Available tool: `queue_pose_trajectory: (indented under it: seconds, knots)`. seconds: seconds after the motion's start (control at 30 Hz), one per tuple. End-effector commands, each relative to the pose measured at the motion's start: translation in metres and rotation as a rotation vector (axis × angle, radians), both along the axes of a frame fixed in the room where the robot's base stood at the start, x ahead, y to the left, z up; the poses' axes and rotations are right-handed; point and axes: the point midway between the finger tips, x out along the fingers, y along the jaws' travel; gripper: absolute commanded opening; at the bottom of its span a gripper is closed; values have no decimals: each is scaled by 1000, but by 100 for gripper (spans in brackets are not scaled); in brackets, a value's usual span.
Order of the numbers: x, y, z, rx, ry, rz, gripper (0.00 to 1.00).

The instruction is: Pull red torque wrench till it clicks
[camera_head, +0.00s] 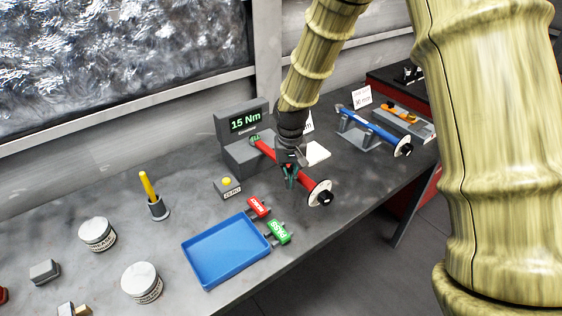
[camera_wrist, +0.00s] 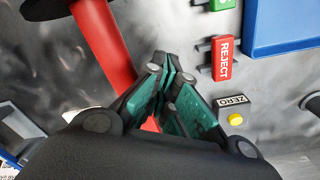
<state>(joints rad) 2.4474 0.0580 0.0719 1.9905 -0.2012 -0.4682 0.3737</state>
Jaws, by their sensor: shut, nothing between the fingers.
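The red torque wrench (camera_head: 306,181) runs from the grey tester (camera_head: 240,150) towards the front right, ending in a white disc and dark knob. The tester's display reads 15 Nm. My gripper (camera_head: 289,183) is at the middle of the wrench, over its handle. In the wrist view the red wrench (camera_wrist: 103,42) passes on the left of my gripper (camera_wrist: 172,62), whose green-padded fingers are closed together with nothing between them. The fingers are beside the handle; whether they touch it I cannot tell.
A ZERO button box (camera_head: 228,188), REJECT tag (camera_head: 258,207), PASS tag (camera_head: 279,231) and blue tray (camera_head: 228,252) lie left of the wrench. A blue wrench (camera_head: 372,127) rests on a stand behind right. White jars and a yellow-handled tool (camera_head: 149,187) stand at left.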

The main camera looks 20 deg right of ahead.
Motion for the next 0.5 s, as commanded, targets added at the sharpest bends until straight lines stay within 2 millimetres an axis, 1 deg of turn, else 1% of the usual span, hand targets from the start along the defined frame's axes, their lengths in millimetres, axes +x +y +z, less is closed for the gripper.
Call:
queue_pose_trajectory:
  seconds: [0.5]
  knots:
    - [2, -6, 0, 0, -1, 0, 0]
